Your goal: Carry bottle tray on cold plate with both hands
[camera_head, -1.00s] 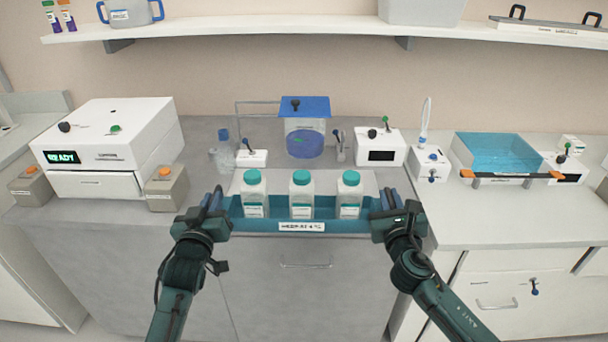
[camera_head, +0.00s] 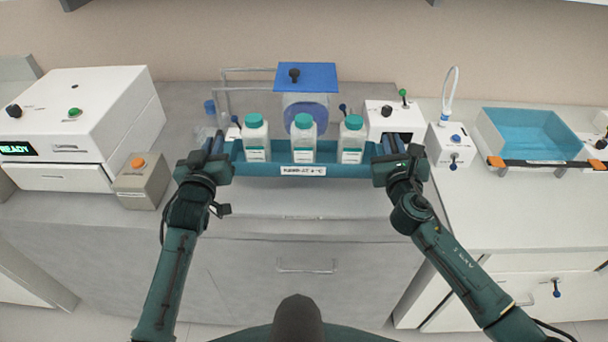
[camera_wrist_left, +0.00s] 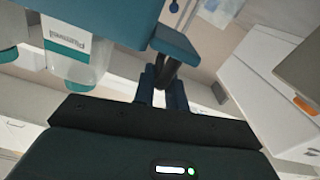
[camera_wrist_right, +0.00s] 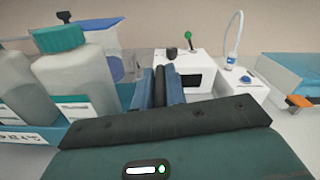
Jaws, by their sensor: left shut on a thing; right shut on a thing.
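The blue bottle tray (camera_head: 270,171) is level above the bench, its labelled front facing me. Three clear bottles with teal caps stand upright in it: left (camera_head: 256,140), middle (camera_head: 303,138), right (camera_head: 351,140). My left gripper (camera_head: 212,150) is shut on the tray's left end, and the left wrist view shows its fingers around a dark handle (camera_wrist_left: 165,72). My right gripper (camera_head: 389,152) is shut on the right end. The right wrist view shows its fingers (camera_wrist_right: 160,85) closed there. I cannot clearly make out the cold plate; the tray hides the bench behind it.
A blue-lidded container (camera_head: 305,95) stands close behind the tray. A white box with knobs (camera_head: 385,118) is near my right gripper. A white machine reading READY (camera_head: 85,125) and a grey block with an orange button (camera_head: 142,180) stand left. A blue-filled basin (camera_head: 530,135) stands right.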

